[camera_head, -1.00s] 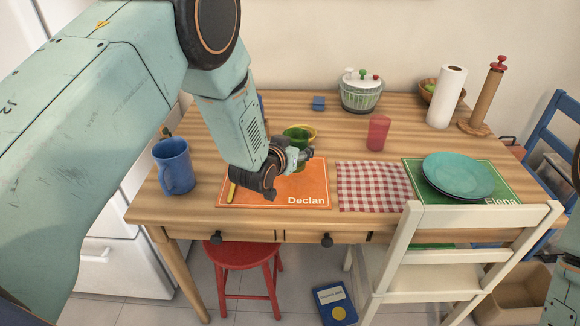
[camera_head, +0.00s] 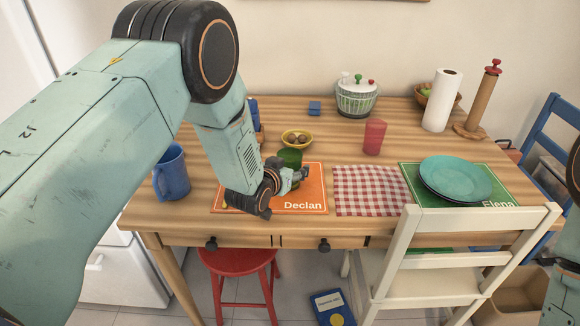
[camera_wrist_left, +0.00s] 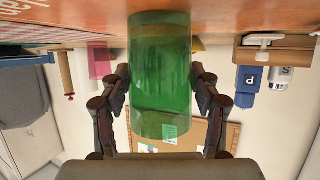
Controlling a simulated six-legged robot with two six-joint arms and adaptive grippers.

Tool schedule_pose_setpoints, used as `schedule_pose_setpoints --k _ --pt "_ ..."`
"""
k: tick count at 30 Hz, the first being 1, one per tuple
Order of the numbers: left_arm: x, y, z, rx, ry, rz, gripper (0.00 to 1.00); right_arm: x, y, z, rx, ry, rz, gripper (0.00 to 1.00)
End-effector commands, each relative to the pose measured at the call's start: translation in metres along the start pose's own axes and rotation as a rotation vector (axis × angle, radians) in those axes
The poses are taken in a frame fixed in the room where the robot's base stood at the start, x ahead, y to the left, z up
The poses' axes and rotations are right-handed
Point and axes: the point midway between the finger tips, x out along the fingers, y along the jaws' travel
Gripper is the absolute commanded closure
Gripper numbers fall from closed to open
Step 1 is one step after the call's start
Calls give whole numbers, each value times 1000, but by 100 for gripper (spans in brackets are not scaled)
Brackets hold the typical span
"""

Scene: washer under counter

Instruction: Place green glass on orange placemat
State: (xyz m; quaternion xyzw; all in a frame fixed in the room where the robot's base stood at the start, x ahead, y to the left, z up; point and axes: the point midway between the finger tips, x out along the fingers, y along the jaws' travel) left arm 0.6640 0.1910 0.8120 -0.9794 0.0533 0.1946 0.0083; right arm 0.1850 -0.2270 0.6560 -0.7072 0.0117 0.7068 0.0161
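The green glass (camera_head: 289,157) is upright over the orange placemat (camera_head: 317,190) marked "Declan", in the left part of the table. My left gripper (camera_head: 292,178) is around it from the near side and hides its lower part in the head view. My right gripper is not in view; only part of my right arm shows at the right edge.
A yellow bowl (camera_head: 296,138) stands just behind the glass. A blue mug (camera_head: 172,172) is left of the mat. A checkered cloth (camera_head: 370,190), a red cup (camera_head: 374,136) and a green placemat with teal plates (camera_head: 456,178) lie to the right. A white chair (camera_head: 470,225) stands in front.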

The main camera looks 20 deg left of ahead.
Motion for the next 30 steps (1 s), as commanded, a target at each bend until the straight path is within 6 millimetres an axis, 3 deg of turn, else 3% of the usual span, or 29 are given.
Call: schedule_pose_setpoints --k 5,17,30 --pt "0 0 0 0 0 0 21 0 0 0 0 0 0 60" --pt "-3 0 -6 0 0 0 21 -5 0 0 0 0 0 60" --pt "-74 0 -5 0 -3 0 21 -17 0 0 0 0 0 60"
